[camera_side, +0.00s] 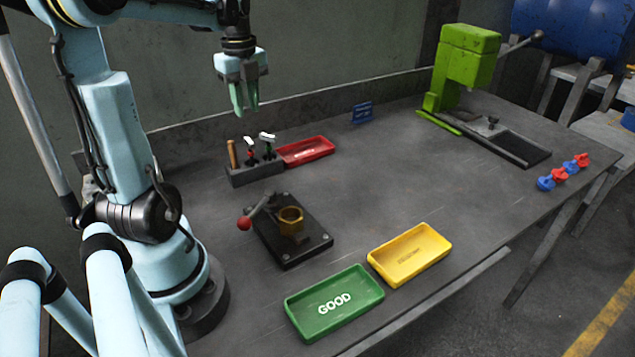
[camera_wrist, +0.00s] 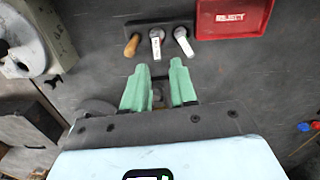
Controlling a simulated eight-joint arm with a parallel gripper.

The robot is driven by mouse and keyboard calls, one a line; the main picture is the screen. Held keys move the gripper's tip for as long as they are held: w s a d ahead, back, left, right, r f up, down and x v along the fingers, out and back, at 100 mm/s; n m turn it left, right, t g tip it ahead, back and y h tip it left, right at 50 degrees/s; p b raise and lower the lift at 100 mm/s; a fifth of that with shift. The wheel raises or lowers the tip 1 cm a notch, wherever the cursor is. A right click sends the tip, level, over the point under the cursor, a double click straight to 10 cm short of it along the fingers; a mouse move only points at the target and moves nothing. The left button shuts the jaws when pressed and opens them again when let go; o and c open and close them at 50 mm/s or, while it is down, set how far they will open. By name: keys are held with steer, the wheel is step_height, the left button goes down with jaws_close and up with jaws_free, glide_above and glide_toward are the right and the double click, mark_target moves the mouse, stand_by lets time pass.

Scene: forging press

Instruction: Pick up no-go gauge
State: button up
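A dark holder block (camera_side: 256,176) stands on the bench with two white-topped gauges and a wooden-handled tool in it. One gauge (camera_side: 250,148) shows red below its top; the other gauge (camera_side: 267,140) shows some green. I cannot read which is the no-go gauge. In the wrist view the two white handles (camera_wrist: 156,42) and (camera_wrist: 183,40) stick out of the holder, right of the wooden handle. My gripper (camera_side: 246,112) is open and empty, above the holder and apart from it. In the wrist view its green fingers (camera_wrist: 162,68) point towards the holder.
A red tray (camera_side: 306,151) sits right beside the holder. A dark fixture (camera_side: 309,243) with a red-knobbed lever and a brass ring stands in front. Green (camera_side: 335,303) and yellow (camera_side: 408,254) trays lie near the front edge. A green press (camera_side: 467,65) stands far right.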

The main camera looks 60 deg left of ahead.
mark_target(249, 140)
steer(key=shift+s+m, duration=0.5)
steer(key=shift+m, duration=0.1)
steer(key=shift+w+d+f, duration=0.1)
steer(key=shift+f, duration=2.85)
steer(key=shift+w+f, duration=0.1)
steer(key=shift+f, duration=2.85)
jaws_close()
